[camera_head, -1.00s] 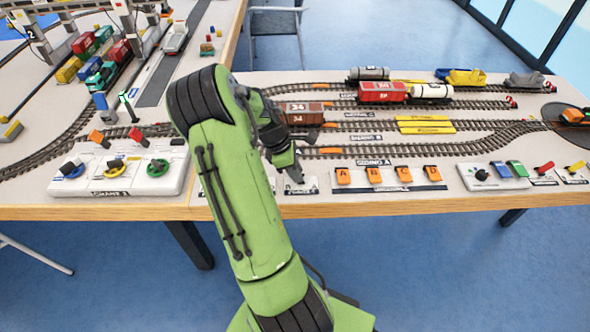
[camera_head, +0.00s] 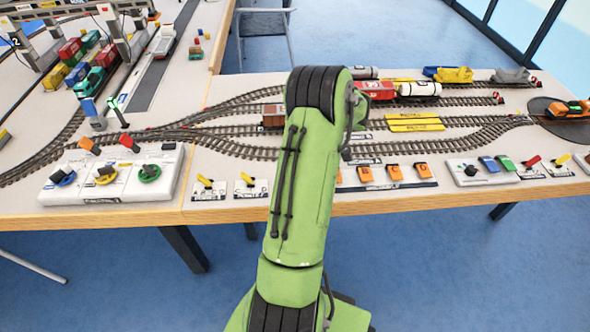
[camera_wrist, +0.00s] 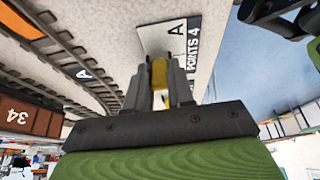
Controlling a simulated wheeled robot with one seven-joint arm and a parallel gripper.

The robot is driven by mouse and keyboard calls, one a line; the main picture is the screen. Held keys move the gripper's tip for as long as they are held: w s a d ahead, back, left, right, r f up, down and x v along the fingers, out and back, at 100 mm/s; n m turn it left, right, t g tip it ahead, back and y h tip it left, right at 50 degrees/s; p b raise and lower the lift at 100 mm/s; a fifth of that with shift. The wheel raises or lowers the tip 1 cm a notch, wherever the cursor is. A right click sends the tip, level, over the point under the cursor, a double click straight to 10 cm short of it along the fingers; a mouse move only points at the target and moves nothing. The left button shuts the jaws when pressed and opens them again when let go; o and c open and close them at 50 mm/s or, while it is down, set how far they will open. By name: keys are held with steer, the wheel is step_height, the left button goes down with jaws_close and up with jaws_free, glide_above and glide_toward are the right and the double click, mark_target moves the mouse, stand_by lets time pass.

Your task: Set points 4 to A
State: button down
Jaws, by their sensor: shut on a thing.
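In the wrist view my gripper (camera_wrist: 160,78) is shut on the yellow handle (camera_wrist: 159,70) of a small lever. The lever belongs to a white plate (camera_wrist: 152,38) whose dark label reads POINTS 4, with a letter A on the side away from my gripper. The rest of the plate and the lever's foot are hidden by the fingers, so I cannot tell exactly which way the lever leans. In the head view my arm hides my gripper, this plate and its lever.
Two other yellow-handled point levers (camera_head: 206,184) (camera_head: 246,183) stand left of my arm. Orange switches (camera_head: 393,173) sit to its right. Tracks run behind. A brown wagon marked 34 (camera_wrist: 28,116) stands at the left of the wrist view.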

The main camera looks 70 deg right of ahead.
steer(key=shift+s+d+f+t+y, duration=0.15)
steer(key=shift+s+t+y, duration=0.25)
steer(key=shift+t, duration=0.5)
steer(key=shift+w, duration=0.1)
steer(key=c, duration=1)
jaws_free()
steer(key=shift+p+v, duration=3.6)
steer(key=shift+v, duration=4.2)
steer(key=shift+s+d+f, duration=0.15)
steer(key=shift+s+d, duration=0.05)
